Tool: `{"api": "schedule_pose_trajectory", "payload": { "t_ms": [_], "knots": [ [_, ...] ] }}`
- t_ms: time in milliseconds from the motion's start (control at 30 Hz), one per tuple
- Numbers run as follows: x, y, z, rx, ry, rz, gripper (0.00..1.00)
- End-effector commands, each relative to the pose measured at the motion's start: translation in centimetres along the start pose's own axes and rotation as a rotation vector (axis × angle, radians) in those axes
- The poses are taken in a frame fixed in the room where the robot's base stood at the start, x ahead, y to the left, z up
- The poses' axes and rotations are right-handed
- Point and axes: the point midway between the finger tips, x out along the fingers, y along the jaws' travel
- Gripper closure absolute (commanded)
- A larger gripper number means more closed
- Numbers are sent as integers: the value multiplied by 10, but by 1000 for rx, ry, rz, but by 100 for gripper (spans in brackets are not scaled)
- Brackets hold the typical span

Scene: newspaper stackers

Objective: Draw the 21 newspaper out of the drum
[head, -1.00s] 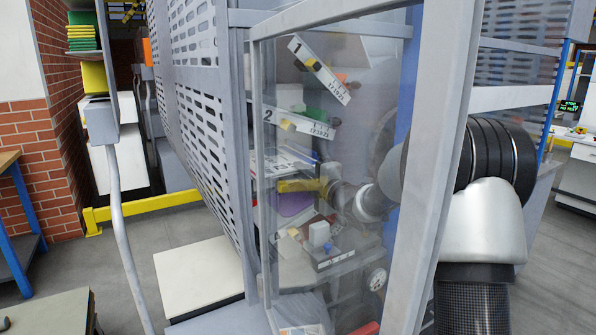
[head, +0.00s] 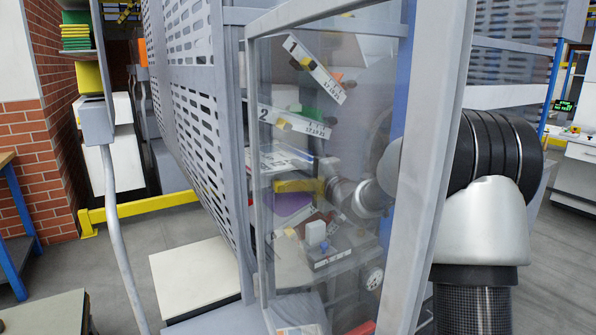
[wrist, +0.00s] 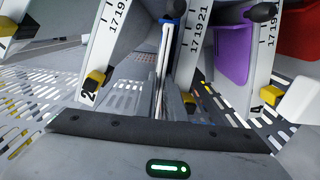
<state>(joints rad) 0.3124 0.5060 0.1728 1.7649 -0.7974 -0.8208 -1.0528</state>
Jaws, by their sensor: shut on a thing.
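Through the clear panel in the head view, my gripper (head: 322,168) is inside the drum (head: 340,235), among its angled number plates. In the wrist view, my gripper (wrist: 168,90) is shut on a thin pale newspaper (wrist: 164,60) seen edge-on. The newspaper lies between plate 2 (wrist: 105,50) and another plate marked 17, 19, 21 (wrist: 193,55). In the head view, plate 1 (head: 315,68) and plate 2 (head: 293,122) show above the gripper. The newspaper's printed face and number cannot be read.
A purple holder (wrist: 232,48) and a red one (wrist: 298,28) are close on the right in the wrist view. The grey door frame (head: 440,150) stands close to my arm. A perforated grey wall (head: 192,110) and a pale low block (head: 195,280) are to the left.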

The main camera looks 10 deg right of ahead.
Motion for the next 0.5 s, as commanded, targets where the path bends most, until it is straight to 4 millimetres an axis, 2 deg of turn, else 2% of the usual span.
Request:
{"api": "schedule_pose_trajectory", "payload": {
  "t_ms": [500],
  "knots": [
    [-26, 0, 0, 0, 1, 1, 100]
  ]
}}
